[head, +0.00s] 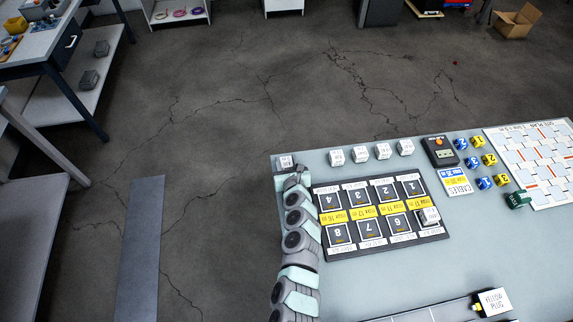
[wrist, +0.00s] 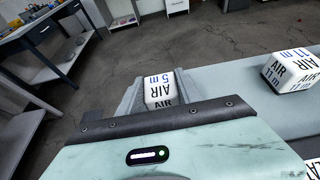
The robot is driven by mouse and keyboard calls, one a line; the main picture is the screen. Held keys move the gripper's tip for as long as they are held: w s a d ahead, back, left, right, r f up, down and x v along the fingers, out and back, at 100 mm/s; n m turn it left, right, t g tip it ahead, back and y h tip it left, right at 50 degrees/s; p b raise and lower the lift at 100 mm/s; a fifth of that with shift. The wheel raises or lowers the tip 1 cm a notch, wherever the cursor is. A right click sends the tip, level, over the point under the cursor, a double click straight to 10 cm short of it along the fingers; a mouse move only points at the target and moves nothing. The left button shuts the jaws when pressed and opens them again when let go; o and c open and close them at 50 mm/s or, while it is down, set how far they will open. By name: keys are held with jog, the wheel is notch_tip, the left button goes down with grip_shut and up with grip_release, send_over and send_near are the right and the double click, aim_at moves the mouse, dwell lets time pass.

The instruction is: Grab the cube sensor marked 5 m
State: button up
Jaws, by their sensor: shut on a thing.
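The white cube sensor marked AIR 5 m (wrist: 160,88) sits between the jaws of my gripper (wrist: 155,96) in the wrist view. In the head view the same cube (head: 285,161) is at the far left corner of the table, with my gripper (head: 290,172) at its near side. My gripper is shut on it. The cube's lower part is hidden by my gripper's body. I cannot tell whether the cube touches the table. Another white cube, marked AIR 11 m (wrist: 290,71), stands to the right, apart from the jaws.
Several white cubes (head: 360,155) stand in a row along the table's back edge. A dark numbered board (head: 440,232) lies in front, with a white cube (head: 428,215) at its right end. A black meter (head: 440,151), coloured cubes (head: 478,142) and a site plan (head: 540,155) are right.

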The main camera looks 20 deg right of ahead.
grip_shut()
jog(key=shift+r, duration=0.1)
